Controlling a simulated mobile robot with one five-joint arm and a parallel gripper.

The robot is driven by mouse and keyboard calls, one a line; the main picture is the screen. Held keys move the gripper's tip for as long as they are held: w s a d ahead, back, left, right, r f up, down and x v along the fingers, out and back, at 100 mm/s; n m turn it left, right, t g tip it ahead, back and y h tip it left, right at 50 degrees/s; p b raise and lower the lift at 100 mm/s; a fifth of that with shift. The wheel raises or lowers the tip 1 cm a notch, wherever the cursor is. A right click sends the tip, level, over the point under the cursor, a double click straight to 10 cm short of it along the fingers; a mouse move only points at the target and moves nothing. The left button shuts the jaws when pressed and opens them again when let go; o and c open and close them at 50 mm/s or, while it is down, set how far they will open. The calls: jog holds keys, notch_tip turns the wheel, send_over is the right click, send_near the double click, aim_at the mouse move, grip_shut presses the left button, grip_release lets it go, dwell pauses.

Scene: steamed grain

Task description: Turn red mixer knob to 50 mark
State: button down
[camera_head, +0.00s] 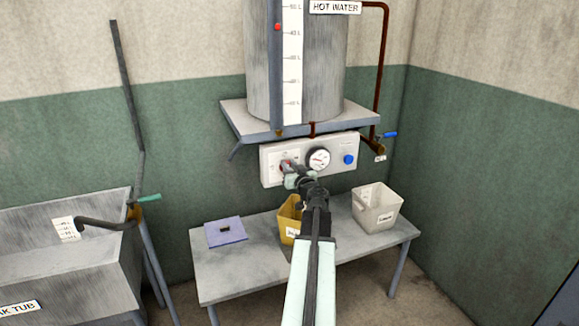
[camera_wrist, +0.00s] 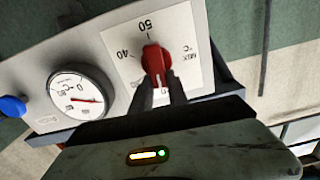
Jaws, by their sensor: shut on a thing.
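The red mixer knob (camera_wrist: 155,60) sits on a white scale plate marked 40 and 50 in the wrist view, where the print appears upside down. The knob's upper end lies close under the 50. The 40 is to its left. I cannot tell clearly which end of the knob is its pointer. My gripper (camera_wrist: 158,88) is shut on the knob, with a dark finger on each side of its lower part. In the head view my gripper (camera_head: 296,179) reaches the left part of the white control panel (camera_head: 338,168) and hides most of the red knob (camera_head: 286,164).
Beside the knob are a round gauge (camera_head: 319,159) and a blue button (camera_head: 348,159). The tank shelf (camera_head: 236,118) juts out above the panel. Below, a table (camera_head: 212,278) holds a yellow bin (camera_head: 287,222), a white bin (camera_head: 377,209) and a blue pad (camera_head: 226,237).

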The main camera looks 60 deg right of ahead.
jog(key=shift+f+m+b, duration=0.75)
jog(key=shift+f+m, duration=0.05)
jog(key=shift+m, duration=5.05)
jog(key=shift+f+m+b, duration=0.75)
jog(key=shift+m, duration=5.05)
jog(key=shift+f+m+b, duration=0.75)
jog(key=shift+f+m, duration=0.05)
jog(key=shift+m, duration=5.05)
jog(key=c, duration=1.3)
grip_release()
jog(key=shift+a, duration=0.1)
